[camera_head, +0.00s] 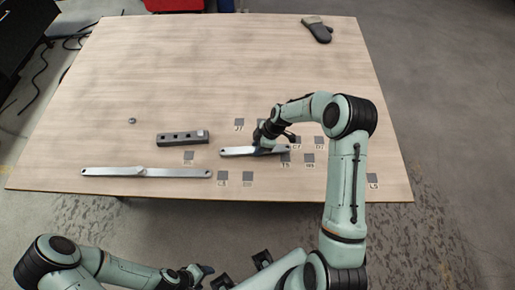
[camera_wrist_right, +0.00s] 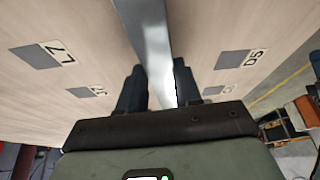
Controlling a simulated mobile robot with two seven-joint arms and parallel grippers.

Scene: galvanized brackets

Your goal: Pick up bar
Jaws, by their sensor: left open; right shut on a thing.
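A flat grey metal bar (camera_head: 236,152) lies across the right-middle of the table in the head view. My right gripper (camera_head: 266,146) is over its middle and shut on it. In the right wrist view the bar (camera_wrist_right: 146,32) runs between the two dark fingers (camera_wrist_right: 153,88), one on each side. I cannot tell whether the bar touches the table. A second, longer metal bar (camera_head: 165,173) lies near the table's front left edge, apart from both grippers. My left gripper (camera_head: 202,271) is open and empty, in front of the table.
A dark grey block with square holes (camera_head: 178,139) lies left of the held bar. A small nut (camera_head: 132,121) is further left. Several dark labelled squares (camera_head: 308,158) mark the wooden table (camera_head: 200,70). A dark glove (camera_head: 318,31) lies at the back right. The table's back middle is clear.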

